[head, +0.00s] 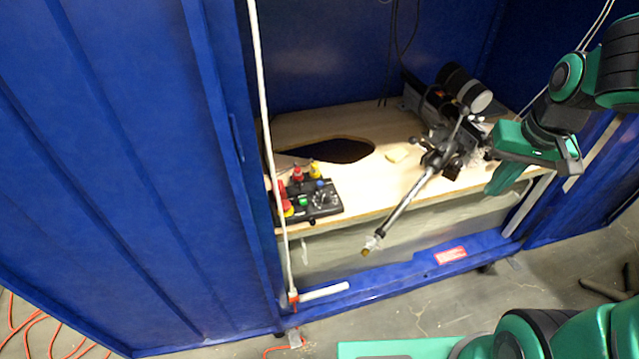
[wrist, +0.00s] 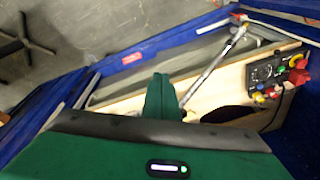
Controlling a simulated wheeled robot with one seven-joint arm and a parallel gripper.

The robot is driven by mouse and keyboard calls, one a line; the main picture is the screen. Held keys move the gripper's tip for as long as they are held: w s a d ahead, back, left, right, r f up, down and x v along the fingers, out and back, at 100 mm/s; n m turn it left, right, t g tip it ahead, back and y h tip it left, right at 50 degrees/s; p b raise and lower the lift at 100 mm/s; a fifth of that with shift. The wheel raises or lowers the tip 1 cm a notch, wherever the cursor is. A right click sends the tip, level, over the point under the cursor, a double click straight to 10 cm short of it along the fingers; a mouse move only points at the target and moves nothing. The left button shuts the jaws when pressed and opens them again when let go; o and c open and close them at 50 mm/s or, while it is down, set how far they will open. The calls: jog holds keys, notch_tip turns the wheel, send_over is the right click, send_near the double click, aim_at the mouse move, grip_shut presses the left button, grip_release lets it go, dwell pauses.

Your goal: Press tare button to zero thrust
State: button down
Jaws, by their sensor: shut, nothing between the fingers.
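A black control box (head: 322,203) with a dial and several coloured buttons sits at the left front of a wooden shelf inside the blue cabinet. It also shows at the right of the wrist view (wrist: 262,72). I cannot tell which button is tare; no labels are readable. My gripper (head: 502,180) is at the right of the shelf, well apart from the box. In the wrist view, its green finger (wrist: 161,97) points toward the shelf. It is shut and empty.
A motor-like device (head: 440,105) with a long metal rod (head: 405,203) stands between my gripper and the box; the rod reaches past the shelf's front edge. The shelf (head: 395,190) has a dark cut-out (head: 345,150). A white pole (head: 266,110) stands upright at the cabinet's left opening.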

jog(key=w+a+f+n+t+y, duration=0.1)
jog(key=w+a+f+n, duration=0.1)
jog(key=w+a, duration=0.55)
jog(key=n+t+y, duration=0.2)
jog(key=n+y, duration=0.1)
jog(key=y, duration=0.3)
send_over(320, 184)
jog(key=d, duration=0.1)
jog(key=f, duration=0.4)
jog(key=shift+s, duration=0.2)
jog(key=shift+f, duration=4.4)
jog(key=shift+f, duration=0.7)
jog(key=shift+r, duration=0.8)
jog(key=shift+r, duration=0.1)
